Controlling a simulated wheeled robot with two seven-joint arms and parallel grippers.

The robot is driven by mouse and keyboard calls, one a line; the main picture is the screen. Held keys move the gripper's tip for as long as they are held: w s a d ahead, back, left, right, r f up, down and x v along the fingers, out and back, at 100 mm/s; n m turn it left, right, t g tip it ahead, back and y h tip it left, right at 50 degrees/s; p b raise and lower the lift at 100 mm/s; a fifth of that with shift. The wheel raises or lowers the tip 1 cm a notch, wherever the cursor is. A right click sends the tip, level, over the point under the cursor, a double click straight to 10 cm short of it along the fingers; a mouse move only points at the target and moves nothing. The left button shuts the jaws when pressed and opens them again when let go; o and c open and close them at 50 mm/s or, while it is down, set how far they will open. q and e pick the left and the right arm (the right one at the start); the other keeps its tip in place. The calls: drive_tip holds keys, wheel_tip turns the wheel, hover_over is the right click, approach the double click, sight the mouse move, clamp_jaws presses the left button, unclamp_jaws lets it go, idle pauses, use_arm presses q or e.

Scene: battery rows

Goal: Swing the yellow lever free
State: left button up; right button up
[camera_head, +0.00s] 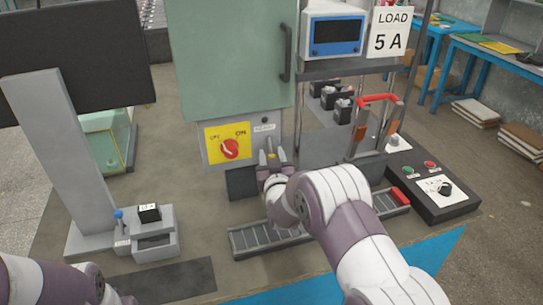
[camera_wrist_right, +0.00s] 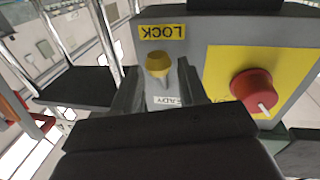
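The yellow lever (camera_wrist_right: 158,65) shows in the right wrist view as a short yellow knob on a pale stem, under a yellow LOCK label (camera_wrist_right: 163,31). My right gripper (camera_wrist_right: 158,84) has its two dark fingers on either side of the lever, with a gap between them. I cannot tell whether either finger touches it. In the head view my right gripper (camera_head: 271,163) is at the lower front of the green cabinet (camera_head: 230,60), and it mostly hides the lever. My left arm shows at the lower left, but its fingers are not visible.
A red rotary switch (camera_head: 229,149) on a yellow plate sits just left of my right gripper. A grey slotted rail (camera_head: 262,240) lies below my right arm. A red-handled frame (camera_head: 377,99) and a black button box (camera_head: 430,184) stand to the right.

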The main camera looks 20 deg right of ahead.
drive_tip(key=shift+r, duration=0.15)
drive_tip(key=shift+s, duration=0.25)
drive_tip(key=s+a, duration=0.1)
drive_tip(key=s, duration=1.1)
drive_tip(key=shift+a+f, duration=0.3)
drive_tip(key=shift+a, duration=0.05)
